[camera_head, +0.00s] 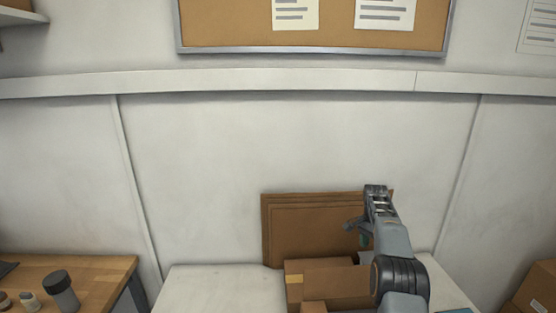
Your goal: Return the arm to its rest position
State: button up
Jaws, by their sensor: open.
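My gripper (357,232) shows at the right of centre, beside the bent upper end of my grey arm. It is small and partly hidden by the arm link. Its jaws are open and I see nothing held in them. It is in front of brown flat boards (312,230) that lean against the wall, and appears above a cardboard box (335,283). My arm rises from the lower right edge of the picture and hides part of the box and boards.
The boxes stand on a white surface (215,290). A wooden table (95,275) with a dark-capped container (61,291) and small jars is at the lower left. More cardboard boxes (538,288) are at the lower right. A cork board (230,25) hangs on the wall above.

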jog(key=s+a+r+n+t+b, duration=0.1)
jog(key=s+a+n, duration=0.3)
jog(key=s, duration=0.7)
jog(key=s+a+r+n+t+b, duration=0.2)
jog(key=s+a, duration=0.5)
jog(key=s, duration=0.4)
jog(key=s+a+r+n+t+b, duration=0.1)
jog(key=s+a+r+n+t, duration=0.2)
jog(key=s+a+n, duration=0.3)
jog(key=shift+s+n+t, duration=0.3)
jog(key=shift+s+t, duration=0.3)
jog(key=shift+s, duration=2.05)
jog(key=shift+d, duration=0.1)
jog(key=shift+c, duration=0.2)
